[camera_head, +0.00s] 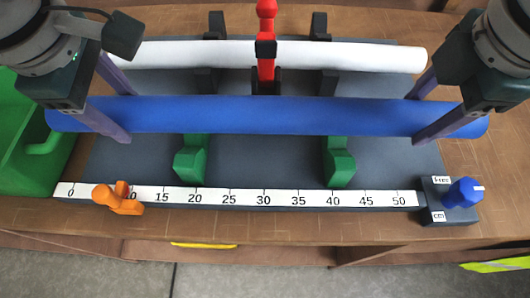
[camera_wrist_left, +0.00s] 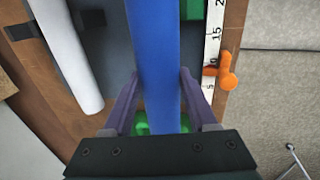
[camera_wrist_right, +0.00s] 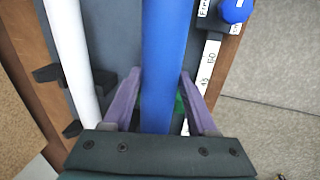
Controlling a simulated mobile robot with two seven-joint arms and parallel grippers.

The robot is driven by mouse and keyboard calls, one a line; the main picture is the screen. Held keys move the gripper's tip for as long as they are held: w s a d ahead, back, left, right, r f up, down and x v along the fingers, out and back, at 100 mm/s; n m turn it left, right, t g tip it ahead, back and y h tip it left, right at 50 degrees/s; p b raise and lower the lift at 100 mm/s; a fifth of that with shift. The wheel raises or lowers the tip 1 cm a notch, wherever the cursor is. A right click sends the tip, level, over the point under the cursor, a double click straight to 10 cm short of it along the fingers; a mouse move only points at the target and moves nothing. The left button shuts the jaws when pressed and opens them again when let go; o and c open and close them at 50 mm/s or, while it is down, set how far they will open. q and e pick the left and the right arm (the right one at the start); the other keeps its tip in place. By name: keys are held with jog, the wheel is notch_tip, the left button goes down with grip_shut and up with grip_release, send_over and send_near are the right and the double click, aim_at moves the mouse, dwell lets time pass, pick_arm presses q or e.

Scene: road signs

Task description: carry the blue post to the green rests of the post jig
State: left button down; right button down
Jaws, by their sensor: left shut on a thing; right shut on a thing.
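The long blue post (camera_head: 265,115) lies level across the head view. My left gripper (camera_head: 112,105) is shut on it near its left end, and my right gripper (camera_head: 428,110) is shut on it near its right end. The post also shows between the fingers in the left wrist view (camera_wrist_left: 157,70) and the right wrist view (camera_wrist_right: 165,70). The post jig has a grey base (camera_head: 265,160) and two green rests (camera_head: 190,157) (camera_head: 339,163). In the head view the rests show just in front of the post, partly behind it. I cannot tell the post's height above them.
A white post (camera_head: 200,54) lies on black rests (camera_head: 322,80) behind, with a red clamp (camera_head: 265,50) at its middle. A ruler (camera_head: 260,197) runs along the front, with an orange piece (camera_head: 118,198) and a blue knob (camera_head: 463,192). A green bin (camera_head: 20,140) stands at left.

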pick_arm(q)
jog(key=shift+f, duration=0.2)
pick_arm(e)
jog(key=shift+f, duration=0.15)
